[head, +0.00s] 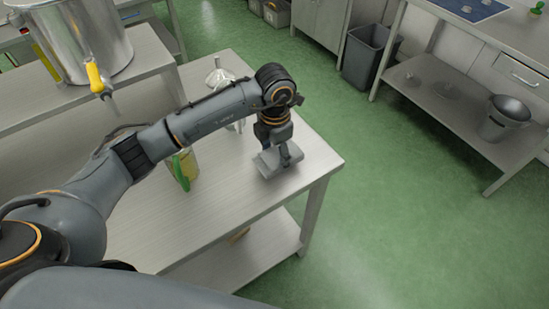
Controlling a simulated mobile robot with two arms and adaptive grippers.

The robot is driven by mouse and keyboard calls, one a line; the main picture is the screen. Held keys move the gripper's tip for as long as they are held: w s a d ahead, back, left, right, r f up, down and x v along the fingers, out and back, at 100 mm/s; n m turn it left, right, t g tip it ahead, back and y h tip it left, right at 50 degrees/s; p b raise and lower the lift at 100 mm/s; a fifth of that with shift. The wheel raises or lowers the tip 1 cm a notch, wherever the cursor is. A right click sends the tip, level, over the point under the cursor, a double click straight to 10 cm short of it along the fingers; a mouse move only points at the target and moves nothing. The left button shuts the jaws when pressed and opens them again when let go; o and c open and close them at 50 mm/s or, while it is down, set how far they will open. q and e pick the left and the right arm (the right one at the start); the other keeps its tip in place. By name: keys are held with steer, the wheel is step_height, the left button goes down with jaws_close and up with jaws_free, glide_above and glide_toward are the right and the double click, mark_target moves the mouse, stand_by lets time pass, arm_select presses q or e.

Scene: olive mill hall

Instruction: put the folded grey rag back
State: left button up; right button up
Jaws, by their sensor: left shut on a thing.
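The folded grey rag (268,165) is a small flat grey piece at the right end of the steel table (230,205). My left gripper (285,158) points down at the rag and is shut on it. The rag is at or just above the table top; I cannot tell whether it touches. My left arm reaches across the table from the left and hides part of its surface. My right gripper is not in view.
A yellow-and-green container (185,169) and a clear glass funnel-like vessel (220,80) stand on the table near my arm. A steel tank (75,40) with a yellow-handled tap is at upper left. A dark bin (370,55) stands on the open green floor.

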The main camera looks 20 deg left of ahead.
mark_target(274, 157)
arm_select(q)
step_height(274, 157, down, 2)
steer(key=shift+s+f+p, duration=0.15)
steer(key=shift+p, duration=0.35)
steer(key=shift+f+b, duration=0.3)
steer(key=shift+f, duration=0.05)
steer(key=o, duration=1.1)
steer(key=shift+r, duration=0.1)
steer(key=shift+r+p, duration=0.25)
steer(key=shift+p, duration=0.05)
steer(key=shift+r+b, duration=0.35)
step_height(274, 157, up, 11)
steer(key=b, duration=0.2)
